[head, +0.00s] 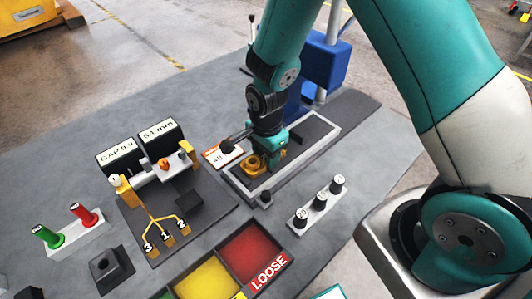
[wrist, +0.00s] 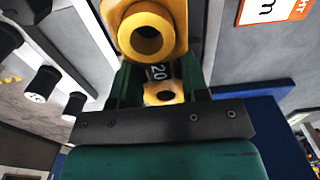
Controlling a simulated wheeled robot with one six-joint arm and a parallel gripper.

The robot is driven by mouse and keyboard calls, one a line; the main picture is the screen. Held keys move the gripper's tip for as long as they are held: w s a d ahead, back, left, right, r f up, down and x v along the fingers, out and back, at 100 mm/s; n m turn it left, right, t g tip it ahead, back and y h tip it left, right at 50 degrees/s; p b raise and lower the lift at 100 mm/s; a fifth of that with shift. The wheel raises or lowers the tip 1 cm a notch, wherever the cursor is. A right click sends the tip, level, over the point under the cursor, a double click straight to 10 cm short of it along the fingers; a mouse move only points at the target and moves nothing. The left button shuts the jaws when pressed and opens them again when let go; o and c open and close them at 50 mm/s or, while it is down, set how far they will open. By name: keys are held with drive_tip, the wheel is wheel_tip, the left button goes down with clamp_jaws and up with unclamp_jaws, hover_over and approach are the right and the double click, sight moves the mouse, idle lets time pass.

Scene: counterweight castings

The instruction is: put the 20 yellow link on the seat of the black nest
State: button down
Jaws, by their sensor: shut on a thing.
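My gripper (head: 268,152) is shut on the yellow link (head: 253,164), low over the long grey-framed tray (head: 236,184). I cannot tell whether the link touches the tray floor. In the wrist view the link (wrist: 146,36) shows a large ringed eye at the top, a smaller eye nearer my gripper (wrist: 160,76), and a dark label reading 20 between the fingers. A black block with a raised square top (head: 110,268) stands at the lower left and looks like the black nest. Its seat is small and hard to make out.
A fixture with gauge displays (head: 158,132) stands left of the tray; a dark block (head: 189,201) is on its plate. Black-capped pegs (head: 320,203) stand right. Red (head: 252,250) and yellow (head: 208,280) bins lie in front.

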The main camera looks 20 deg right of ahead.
drive_tip(key=c, duration=0.7)
unclamp_jaws()
drive_tip(key=shift+s+f, duration=0.2)
drive_tip(key=shift+f, duration=0.25)
drive_tip(key=shift+o, duration=0.5)
drive_tip(key=shift+f, duration=0.1)
drive_tip(key=shift+s, duration=0.1)
drive_tip(key=shift+r+p, duration=0.3)
drive_tip(key=shift+r, duration=0.2)
wheel_tip(320, 180, up, 12)
drive_tip(key=b, duration=0.2)
drive_tip(key=s+a+r+n+y, duration=0.2)
drive_tip(key=s+r+n, duration=0.4)
drive_tip(key=s+n, duration=0.3)
drive_tip(key=s+a+r+n+y, duration=0.2)
drive_tip(key=s+r+n, duration=0.4)
drive_tip(key=s+n, duration=0.3)
drive_tip(key=n, duration=0.3)
drive_tip(key=shift+a+r+n, duration=0.2)
drive_tip(key=shift+a+n, duration=0.1)
drive_tip(key=shift+a, duration=0.1)
